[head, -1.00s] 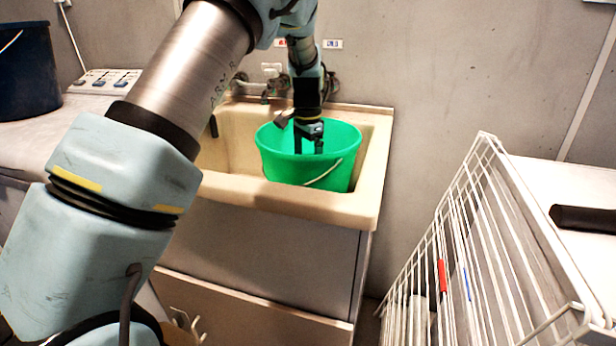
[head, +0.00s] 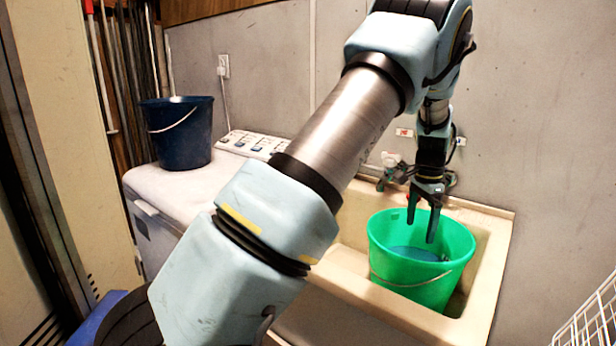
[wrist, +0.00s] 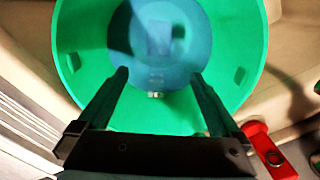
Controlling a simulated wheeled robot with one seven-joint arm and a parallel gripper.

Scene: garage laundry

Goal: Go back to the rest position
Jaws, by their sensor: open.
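My gripper (head: 423,219) hangs fingers-down at the rim of a green bucket (head: 415,290), which stands in the beige sink. Its two fingers are apart with nothing between them. In the wrist view my gripper (wrist: 160,85) is spread over the open mouth of the green bucket (wrist: 80,70). A round blue area shows inside the bucket in both views; I cannot tell if it is water or an object. My arm crosses the head view from the lower left to the top right.
The sink (head: 483,300) surrounds the bucket, with taps (head: 390,165) behind it. A dark blue bucket (head: 178,133) stands on the white washing machine (head: 150,190) at left. A white wire rack (head: 590,325) is at lower right. A red object (wrist: 268,152) shows in the wrist view.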

